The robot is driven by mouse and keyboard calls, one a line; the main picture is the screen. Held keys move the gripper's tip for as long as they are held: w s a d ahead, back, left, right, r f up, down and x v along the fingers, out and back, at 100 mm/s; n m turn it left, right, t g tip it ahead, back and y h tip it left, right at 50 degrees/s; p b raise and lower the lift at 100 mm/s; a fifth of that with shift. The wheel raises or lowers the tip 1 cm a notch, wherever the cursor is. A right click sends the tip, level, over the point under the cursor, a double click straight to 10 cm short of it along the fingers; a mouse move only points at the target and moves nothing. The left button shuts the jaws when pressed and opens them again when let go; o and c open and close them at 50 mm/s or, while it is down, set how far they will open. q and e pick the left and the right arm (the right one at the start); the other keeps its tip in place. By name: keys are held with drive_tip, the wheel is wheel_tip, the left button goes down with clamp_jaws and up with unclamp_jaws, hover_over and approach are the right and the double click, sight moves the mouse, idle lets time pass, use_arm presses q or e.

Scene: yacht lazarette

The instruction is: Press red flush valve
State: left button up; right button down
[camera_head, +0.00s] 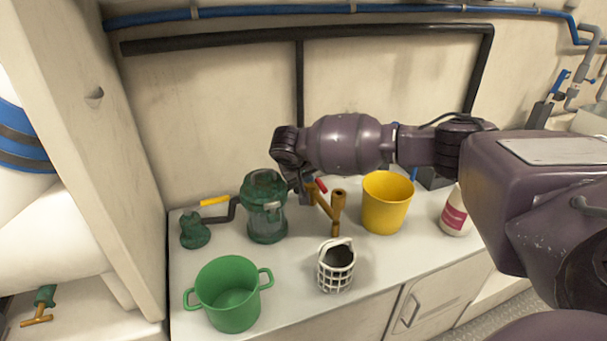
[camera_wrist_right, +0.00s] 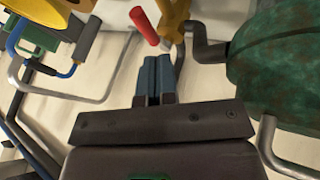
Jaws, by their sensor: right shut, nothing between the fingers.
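The red flush valve handle (camera_head: 321,185) sits on a brass-coloured fitting (camera_head: 336,206) at the middle of the white counter, between the green strainer and the yellow bucket. In the right wrist view the red handle (camera_wrist_right: 144,25) is tilted, just beyond my fingertips, with the brass fitting (camera_wrist_right: 174,18) beside it. My right gripper (camera_head: 301,192) is over the counter close to the handle, partly hidden behind its own wrist. In the wrist view its blue-grey fingers (camera_wrist_right: 158,70) are shut and empty. I cannot tell whether they touch the handle. My left gripper is not in view.
A green strainer (camera_head: 264,215) with a pipe and yellow lever stands left of the fitting. A yellow bucket (camera_head: 386,208) and a bottle (camera_head: 455,212) stand right. A white basket (camera_head: 336,270) and a green pot (camera_head: 228,298) are in front. Black pipes run along the wall.

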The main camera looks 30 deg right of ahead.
sight(318, 185)
drive_tip(key=b+x, duration=0.1)
drive_tip(key=x, duration=0.5)
drive_tip(key=shift+b, duration=0.3)
